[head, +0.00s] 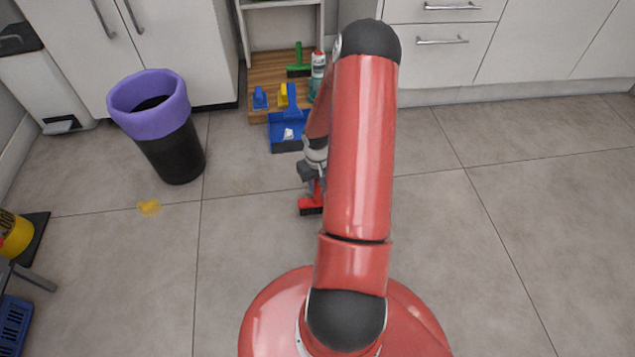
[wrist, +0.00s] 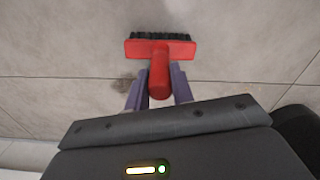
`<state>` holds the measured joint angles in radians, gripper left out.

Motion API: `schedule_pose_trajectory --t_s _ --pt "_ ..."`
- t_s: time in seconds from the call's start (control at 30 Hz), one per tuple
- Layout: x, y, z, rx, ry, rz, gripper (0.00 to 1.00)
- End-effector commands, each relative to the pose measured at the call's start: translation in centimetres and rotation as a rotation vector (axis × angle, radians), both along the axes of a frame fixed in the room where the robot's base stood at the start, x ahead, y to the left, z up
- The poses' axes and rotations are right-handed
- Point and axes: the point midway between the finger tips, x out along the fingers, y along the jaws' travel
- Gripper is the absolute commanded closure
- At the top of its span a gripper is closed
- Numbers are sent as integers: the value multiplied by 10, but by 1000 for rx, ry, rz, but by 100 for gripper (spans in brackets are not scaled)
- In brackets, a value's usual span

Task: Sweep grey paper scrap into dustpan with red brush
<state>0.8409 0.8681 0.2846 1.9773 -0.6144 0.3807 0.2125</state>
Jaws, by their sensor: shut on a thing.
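The red brush (head: 310,207) is in my gripper (head: 313,180), low over or on the floor in front of the blue dustpan; I cannot tell if it touches. In the wrist view, my gripper (wrist: 158,92) is shut on the handle of the red brush (wrist: 160,47), dark bristles toward the top. The blue dustpan (head: 285,146) lies at the front edge of the wooden cupboard floor. A small pale crumpled scrap (head: 288,133) lies in it, looking whitish grey. A faint grey patch (wrist: 122,85) shows beside the fingers; I cannot tell if it is a stain.
A black bin with a purple liner (head: 150,117) stands at left. A yellow patch (head: 149,207) marks the floor. A green brush (head: 299,68), a bottle (head: 317,74) and blue and yellow items stand behind the dustpan. Floor at right is clear.

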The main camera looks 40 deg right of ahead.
Motion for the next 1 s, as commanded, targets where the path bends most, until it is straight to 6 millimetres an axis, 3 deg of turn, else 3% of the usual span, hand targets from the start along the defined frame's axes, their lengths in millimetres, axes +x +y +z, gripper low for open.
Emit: schedule_pose_trajectory --t_s 0.4,1.0 --pt "22 -14 1 0 -1 -1 99" --pt "34 -21 1 -2 -2 1 99"
